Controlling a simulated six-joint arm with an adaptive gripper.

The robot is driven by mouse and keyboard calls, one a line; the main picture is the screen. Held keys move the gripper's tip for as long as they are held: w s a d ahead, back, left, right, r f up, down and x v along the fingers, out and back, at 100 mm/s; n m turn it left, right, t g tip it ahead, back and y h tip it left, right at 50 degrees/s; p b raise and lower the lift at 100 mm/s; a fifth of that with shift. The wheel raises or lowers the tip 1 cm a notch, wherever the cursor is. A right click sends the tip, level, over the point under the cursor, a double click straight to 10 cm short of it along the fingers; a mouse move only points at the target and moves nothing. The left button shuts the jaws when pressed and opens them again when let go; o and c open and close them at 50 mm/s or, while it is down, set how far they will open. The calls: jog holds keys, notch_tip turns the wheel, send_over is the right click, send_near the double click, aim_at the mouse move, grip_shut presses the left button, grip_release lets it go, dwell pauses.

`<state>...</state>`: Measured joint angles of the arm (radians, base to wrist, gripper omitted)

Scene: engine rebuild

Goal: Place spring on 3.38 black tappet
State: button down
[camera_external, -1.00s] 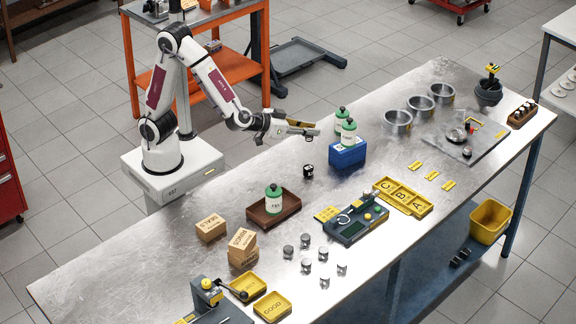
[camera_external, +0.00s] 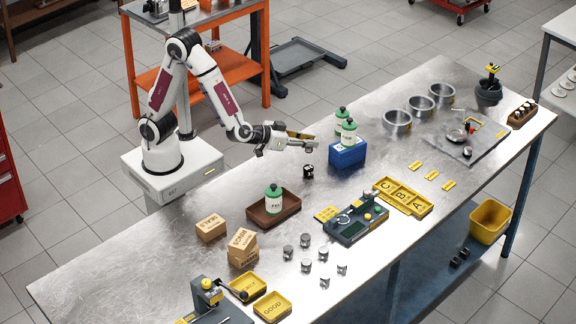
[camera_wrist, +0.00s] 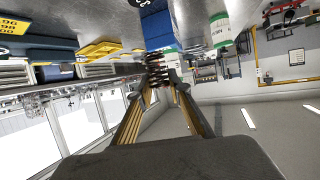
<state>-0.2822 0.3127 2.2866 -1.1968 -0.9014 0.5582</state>
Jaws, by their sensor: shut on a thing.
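The black tappet (camera_external: 308,171) stands upright on the metal bench, left of the blue box, in the external view. My gripper (camera_external: 314,146) is above it and apart from it, with the arm reaching in from the left. In the wrist view my gripper (camera_wrist: 164,88) is shut on a dark coiled spring (camera_wrist: 157,67) at the fingertips. The spring is too small to make out in the external view. The tappet's marking cannot be read.
A blue box (camera_external: 346,154) with green-capped bottles (camera_external: 349,134) stands close to the right of my gripper. A brown tray (camera_external: 262,219) with a bottle lies nearer the front. Several silver tappets (camera_external: 306,240), a measuring device (camera_external: 357,221) and yellow lettered trays (camera_external: 403,196) are on the bench.

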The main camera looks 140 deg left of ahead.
jog(key=shift+f, duration=1.35)
jog(key=shift+f, duration=0.1)
jog(key=shift+f, duration=1.95)
jog(key=shift+f, duration=0.15)
jog(key=c, duration=1.9)
grip_release()
jog(key=shift+r, duration=0.2)
jog(key=shift+v, duration=6)
jog(key=shift+d+f, duration=0.1)
